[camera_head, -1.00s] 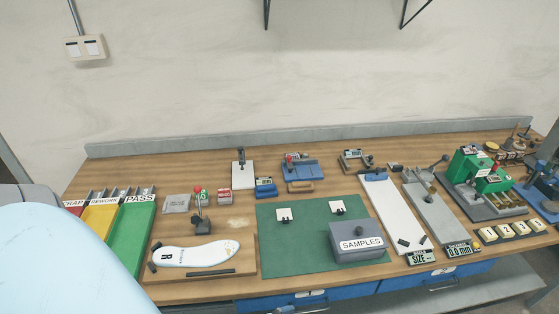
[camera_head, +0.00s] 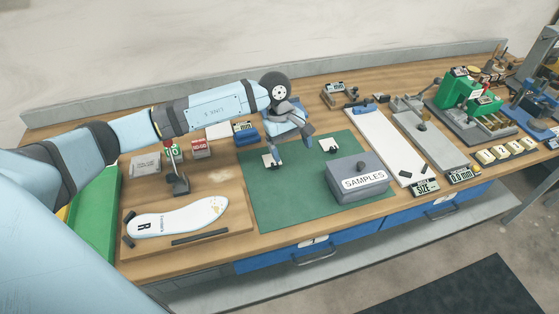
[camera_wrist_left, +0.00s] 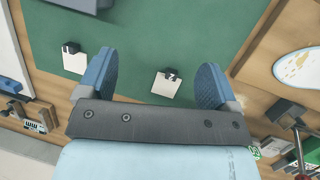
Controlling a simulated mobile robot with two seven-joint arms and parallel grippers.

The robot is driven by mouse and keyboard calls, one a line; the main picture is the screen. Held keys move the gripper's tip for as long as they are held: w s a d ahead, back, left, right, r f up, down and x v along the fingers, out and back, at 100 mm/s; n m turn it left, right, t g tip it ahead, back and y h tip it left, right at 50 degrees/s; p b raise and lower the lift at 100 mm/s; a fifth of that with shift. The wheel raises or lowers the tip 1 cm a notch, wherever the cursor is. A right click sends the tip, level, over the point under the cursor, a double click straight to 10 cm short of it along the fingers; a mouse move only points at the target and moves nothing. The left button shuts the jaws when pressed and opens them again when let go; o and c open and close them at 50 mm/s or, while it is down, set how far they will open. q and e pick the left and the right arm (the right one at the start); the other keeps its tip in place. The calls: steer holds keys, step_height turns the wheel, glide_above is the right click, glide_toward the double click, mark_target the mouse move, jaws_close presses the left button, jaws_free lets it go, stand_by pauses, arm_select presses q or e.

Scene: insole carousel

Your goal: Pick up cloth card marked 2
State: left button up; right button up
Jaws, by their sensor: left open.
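Two small white cards with black clips lie on the green mat (camera_head: 285,200). The left card (camera_head: 267,164) is partly hidden by my gripper in the head view; the other card (camera_head: 329,149) lies to its right. No number on either is readable. My left gripper (camera_head: 294,146) is open and empty above the mat. In the left wrist view its fingers (camera_wrist_left: 154,80) point toward the mat, and the left card (camera_wrist_left: 164,88) appears between them, apart from both. The other card (camera_wrist_left: 74,63) shows outside the fingers. My right gripper is not in view.
A grey SAMPLES box (camera_head: 358,180) stands on the mat, right of the cards. A white insole (camera_head: 180,217) lies on a wooden board at left. A white plate (camera_head: 398,150) lies right of the mat. The mat's front left is clear.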

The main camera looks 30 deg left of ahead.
arm_select(q)
steer(key=w+a+r+m+y, duration=0.15)
steer(key=w+a+y, duration=0.25)
steer(key=a, duration=0.4)
glide_above(272, 161)
steer(key=shift+t, duration=0.3)
steer(key=f, duration=0.6)
steer(key=shift+w+d, duration=0.1)
steer(key=shift+w, duration=0.1)
steer(key=shift+f, duration=0.6)
steer(key=shift+s+f+p, duration=0.15)
steer(key=shift+f+p, duration=0.3)
steer(key=shift+f, duration=0.85)
steer(key=shift+s+f+p, duration=0.1)
steer(key=shift+f+p, duration=0.3)
steer(key=shift+f, duration=0.9)
steer(key=c, duration=1)
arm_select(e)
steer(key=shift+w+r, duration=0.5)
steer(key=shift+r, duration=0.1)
